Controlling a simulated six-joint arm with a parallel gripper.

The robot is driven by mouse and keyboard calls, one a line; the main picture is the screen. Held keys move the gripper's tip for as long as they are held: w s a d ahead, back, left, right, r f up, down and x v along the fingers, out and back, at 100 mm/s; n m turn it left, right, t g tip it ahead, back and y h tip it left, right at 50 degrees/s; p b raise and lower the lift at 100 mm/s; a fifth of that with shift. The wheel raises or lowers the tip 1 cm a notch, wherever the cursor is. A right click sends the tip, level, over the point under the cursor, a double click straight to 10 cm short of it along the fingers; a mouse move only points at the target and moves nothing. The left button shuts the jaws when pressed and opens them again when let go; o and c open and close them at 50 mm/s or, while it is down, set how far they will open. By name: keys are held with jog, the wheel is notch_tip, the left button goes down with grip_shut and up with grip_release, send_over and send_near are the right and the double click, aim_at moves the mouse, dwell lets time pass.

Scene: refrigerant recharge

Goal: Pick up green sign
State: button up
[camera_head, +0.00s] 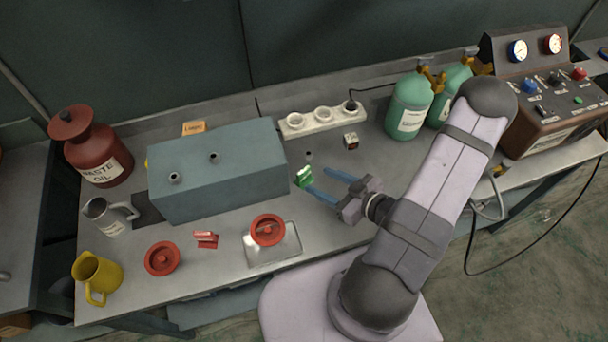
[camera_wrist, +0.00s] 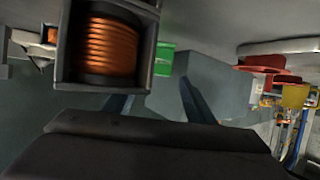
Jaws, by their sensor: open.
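The green sign (camera_head: 304,176) stands on the metal workbench, just right of the grey-green box, in the head view. In the wrist view the green sign (camera_wrist: 164,58) shows small, beyond my fingers and partly hidden by a dark-framed part with a copper coil. My gripper (camera_head: 330,184) has two blue fingers spread apart, pointing left. The fingertips are close to the sign's right side, and nothing is held between them. In the wrist view my gripper (camera_wrist: 155,92) has its fingers apart, with the sign showing between them. Whether a fingertip touches the sign is not clear.
The grey-green box (camera_head: 220,170) is close left of the sign. A power strip (camera_head: 322,120) and a small cube (camera_head: 351,141) lie behind. A red valve wheel (camera_head: 268,230) rests on a metal tray (camera_head: 288,248) in front. Green cylinders (camera_head: 408,106) stand back right.

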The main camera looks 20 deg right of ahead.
aim_at(306, 172)
jog(key=shift+r+p+x, duration=0.15)
jog(key=shift+p+x, duration=0.4)
jog(key=shift+x, duration=0.45)
jog(key=shift+r+p+x, duration=0.15)
jog(key=shift+p+x, duration=0.4)
jog(key=shift+x, duration=0.5)
jog(key=shift+w+a+f, duration=0.2)
jog(key=shift+w+f, duration=0.1)
jog(key=shift+w, duration=0.3)
jog(key=c, duration=0.8)
